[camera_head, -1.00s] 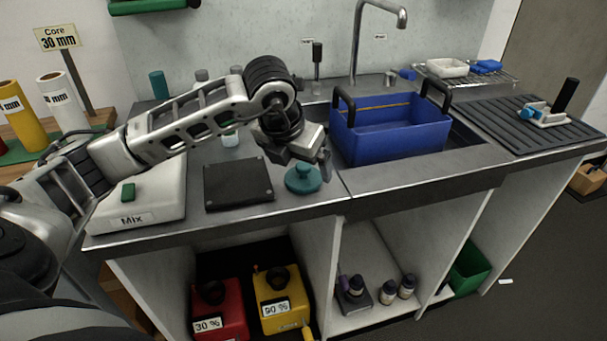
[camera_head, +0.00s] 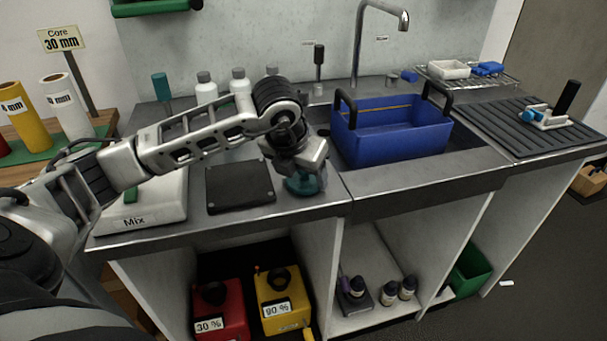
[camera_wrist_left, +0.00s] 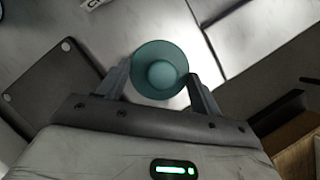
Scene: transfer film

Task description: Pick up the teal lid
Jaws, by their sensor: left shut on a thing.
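The teal lid (camera_head: 304,184) is a round disc with a knob on top, at the front edge of the counter beside the black square plate. My left gripper (camera_head: 308,172) is directly above it, pointing down, and hides much of it. In the left wrist view the teal lid (camera_wrist_left: 158,70) lies between the two fingers of my left gripper (camera_wrist_left: 160,82), which are shut on it. The lid appears to be at counter height; I cannot tell whether it is touching the counter. My right gripper is not in view.
A black square plate (camera_head: 240,187) lies left of the lid. A blue crate (camera_head: 400,133) with black handles stands in the sink to the right. White bottles (camera_head: 240,83) stand behind my arm. A ribbed black drainboard (camera_head: 510,128) is at the far right.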

